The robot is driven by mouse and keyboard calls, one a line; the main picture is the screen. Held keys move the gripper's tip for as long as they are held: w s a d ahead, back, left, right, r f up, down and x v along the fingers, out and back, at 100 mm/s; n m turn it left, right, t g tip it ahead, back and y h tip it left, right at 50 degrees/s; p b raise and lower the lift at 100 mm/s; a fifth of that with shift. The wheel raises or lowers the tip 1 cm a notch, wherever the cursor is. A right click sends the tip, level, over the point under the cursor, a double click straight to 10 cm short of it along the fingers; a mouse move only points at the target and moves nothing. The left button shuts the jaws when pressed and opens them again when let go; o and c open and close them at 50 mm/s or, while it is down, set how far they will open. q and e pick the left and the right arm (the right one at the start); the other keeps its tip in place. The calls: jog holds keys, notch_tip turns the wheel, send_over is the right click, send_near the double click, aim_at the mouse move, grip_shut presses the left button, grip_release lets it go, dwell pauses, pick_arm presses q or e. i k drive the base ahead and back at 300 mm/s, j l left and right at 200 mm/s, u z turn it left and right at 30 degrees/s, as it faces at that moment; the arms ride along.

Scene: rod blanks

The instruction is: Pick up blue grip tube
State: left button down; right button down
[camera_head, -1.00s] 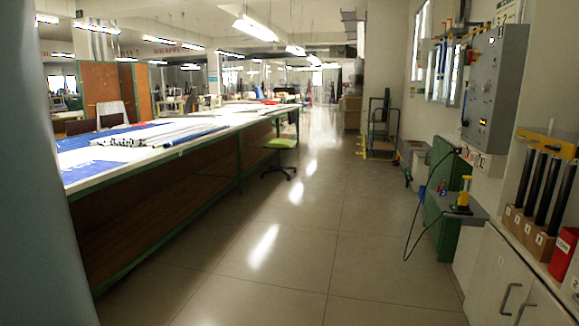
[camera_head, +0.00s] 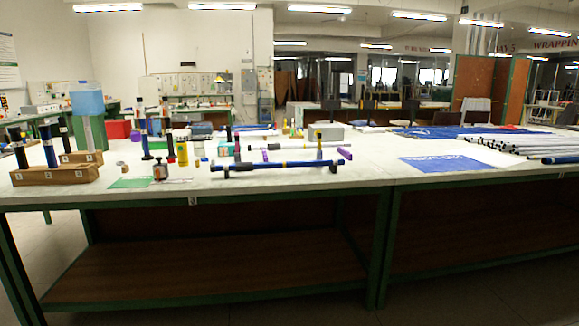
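A long blue tube (camera_head: 285,165) with dark supports under it lies across the near part of the white workbench (camera_head: 300,184). I cannot tell from this distance which of these is the grip tube. Neither of my grippers is in view.
Wooden blocks (camera_head: 55,176) with upright dark tubes stand at the bench's left end. A blue sheet (camera_head: 450,162) and pale rods (camera_head: 510,146) lie at right. The bench's front edge faces me.

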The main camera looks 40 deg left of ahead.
aim_at(220, 168)
jog(key=u, duration=1.55)
jog(key=i+u, duration=0.1)
jog(key=i, duration=0.35)
